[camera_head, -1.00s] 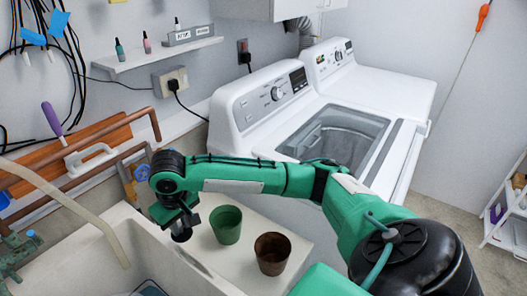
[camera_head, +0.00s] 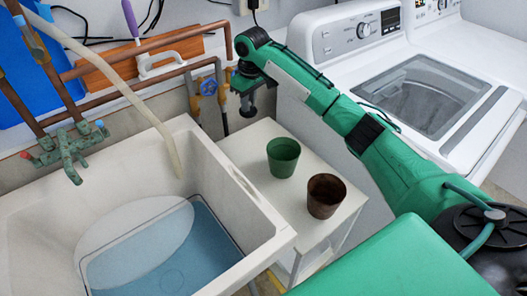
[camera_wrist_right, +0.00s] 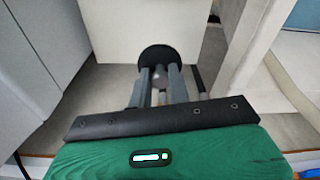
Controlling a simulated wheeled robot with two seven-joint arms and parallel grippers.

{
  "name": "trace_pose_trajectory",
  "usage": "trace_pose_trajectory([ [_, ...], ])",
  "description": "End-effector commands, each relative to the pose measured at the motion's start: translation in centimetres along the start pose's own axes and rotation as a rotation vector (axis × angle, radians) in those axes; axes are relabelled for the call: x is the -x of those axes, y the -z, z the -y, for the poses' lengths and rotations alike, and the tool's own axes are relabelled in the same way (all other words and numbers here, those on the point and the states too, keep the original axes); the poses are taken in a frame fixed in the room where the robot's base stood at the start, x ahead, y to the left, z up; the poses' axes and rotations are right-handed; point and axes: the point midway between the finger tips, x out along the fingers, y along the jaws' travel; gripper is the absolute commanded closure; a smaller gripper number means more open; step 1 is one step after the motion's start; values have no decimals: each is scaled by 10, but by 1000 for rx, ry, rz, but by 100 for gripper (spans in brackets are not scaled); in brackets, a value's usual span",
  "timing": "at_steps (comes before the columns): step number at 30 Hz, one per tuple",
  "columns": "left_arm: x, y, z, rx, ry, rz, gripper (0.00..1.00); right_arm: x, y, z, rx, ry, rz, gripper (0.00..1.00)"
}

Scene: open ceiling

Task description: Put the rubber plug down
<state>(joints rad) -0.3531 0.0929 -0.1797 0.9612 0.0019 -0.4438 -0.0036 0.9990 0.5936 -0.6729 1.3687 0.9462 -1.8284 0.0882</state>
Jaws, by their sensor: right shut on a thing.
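My right gripper (camera_head: 247,100) is shut on the rubber plug, a dark round disc (camera_wrist_right: 158,56) between the two fingers in the right wrist view. In the head view the plug (camera_head: 248,111) is a small dark shape under the fingers. It is held up near the back left corner of the small white table (camera_head: 240,145), seen against the wall. Its height above the table is hard to tell. My left gripper is not in view.
A green pot (camera_head: 283,157) and a brown pot (camera_head: 325,196) stand on the white table. A sink (camera_head: 245,210) with bluish water is at the left. Copper pipes (camera_head: 150,46) and a blue valve (camera_head: 208,87) are on the wall nearby. A washing machine (camera_head: 345,40) stands at the right.

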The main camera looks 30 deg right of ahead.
Motion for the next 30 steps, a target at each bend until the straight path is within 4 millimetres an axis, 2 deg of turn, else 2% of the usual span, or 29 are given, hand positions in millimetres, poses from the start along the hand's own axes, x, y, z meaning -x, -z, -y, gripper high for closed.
trace_pose_trajectory([
  [1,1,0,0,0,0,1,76,-16,-3,0,-1,0,6,100],
  [6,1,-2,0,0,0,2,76,-62,-9,0,-2,1,6,100],
  [12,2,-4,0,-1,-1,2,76,-106,-14,0,-2,0,3,100],
  [20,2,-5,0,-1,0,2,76,-128,-16,1,-1,0,2,100],
  [27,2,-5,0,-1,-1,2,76,-162,-21,1,-3,0,3,100],
  [30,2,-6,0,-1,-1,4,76,-167,-21,0,-2,0,0,100],
])
